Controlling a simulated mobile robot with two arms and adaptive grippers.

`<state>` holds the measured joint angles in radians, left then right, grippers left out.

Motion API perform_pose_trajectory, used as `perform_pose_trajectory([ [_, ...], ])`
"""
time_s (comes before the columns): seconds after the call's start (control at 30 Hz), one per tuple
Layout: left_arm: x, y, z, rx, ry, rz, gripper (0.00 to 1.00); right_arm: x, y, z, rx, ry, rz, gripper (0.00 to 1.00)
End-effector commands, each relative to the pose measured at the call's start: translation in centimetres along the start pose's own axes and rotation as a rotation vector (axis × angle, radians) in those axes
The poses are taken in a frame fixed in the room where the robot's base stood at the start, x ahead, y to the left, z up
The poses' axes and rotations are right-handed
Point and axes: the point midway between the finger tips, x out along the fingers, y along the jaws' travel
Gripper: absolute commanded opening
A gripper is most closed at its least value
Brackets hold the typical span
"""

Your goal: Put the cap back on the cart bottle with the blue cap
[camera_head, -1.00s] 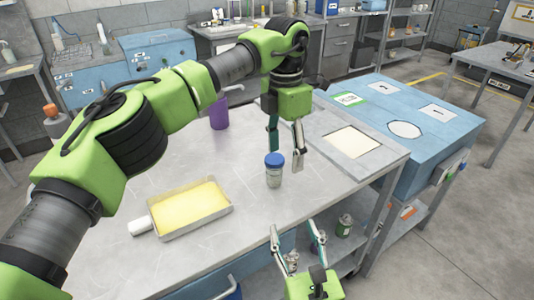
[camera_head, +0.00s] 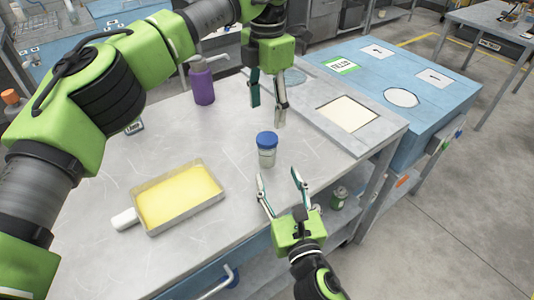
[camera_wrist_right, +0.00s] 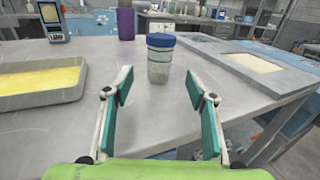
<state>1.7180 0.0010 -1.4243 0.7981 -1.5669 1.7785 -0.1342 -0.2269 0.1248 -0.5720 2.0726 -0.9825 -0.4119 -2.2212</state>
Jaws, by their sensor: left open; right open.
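A small clear bottle (camera_head: 267,157) stands upright on the metal table with a blue cap (camera_head: 267,138) on its top. In the right wrist view the bottle (camera_wrist_right: 158,68) stands ahead, beyond and between the fingertips, with the blue cap (camera_wrist_right: 160,40) on it. My left gripper (camera_head: 267,112) is open and empty, pointing down above the table just behind the bottle. My right gripper (camera_head: 278,180) is open and empty at the table's front edge, its fingers pointing at the bottle without touching it. Whether the cap is screwed tight cannot be told.
A tray with yellow content (camera_head: 179,196) lies left of the bottle. A purple bottle (camera_head: 203,85) stands behind left. A grey panel with a pale square (camera_head: 347,114) lies at the right, beside a blue cabinet (camera_head: 440,98). A green can (camera_head: 339,196) sits on the shelf below.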

Motion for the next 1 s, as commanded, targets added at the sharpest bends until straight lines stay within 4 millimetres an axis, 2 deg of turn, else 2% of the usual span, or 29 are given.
perform_pose_trajectory([
  [0.03,0.0,0.0,0.0,0.0,0.0,0.0,0.58,1.1,0.0,0.2,0.0,-0.004,-0.001,0.52],
  [0.3,0.0,0.0,0.0,0.0,0.0,0.0,0.58,6.5,0.0,0.1,0.001,-0.003,0.0,0.52],
  [0.5,0.0,0.0,0.0,0.0,0.0,0.0,0.58,9.6,0.1,0.1,0.001,-0.001,0.0,0.52],
  [0.7,0.0,0.0,0.0,0.0,0.0,0.0,0.58,11.0,0.0,0.1,0.001,-0.001,0.0,0.52],
  [1.0,0.0,0.0,0.0,0.0,0.0,0.0,0.58,11.2,0.0,0.1,0.001,-0.001,0.001,0.52],
])
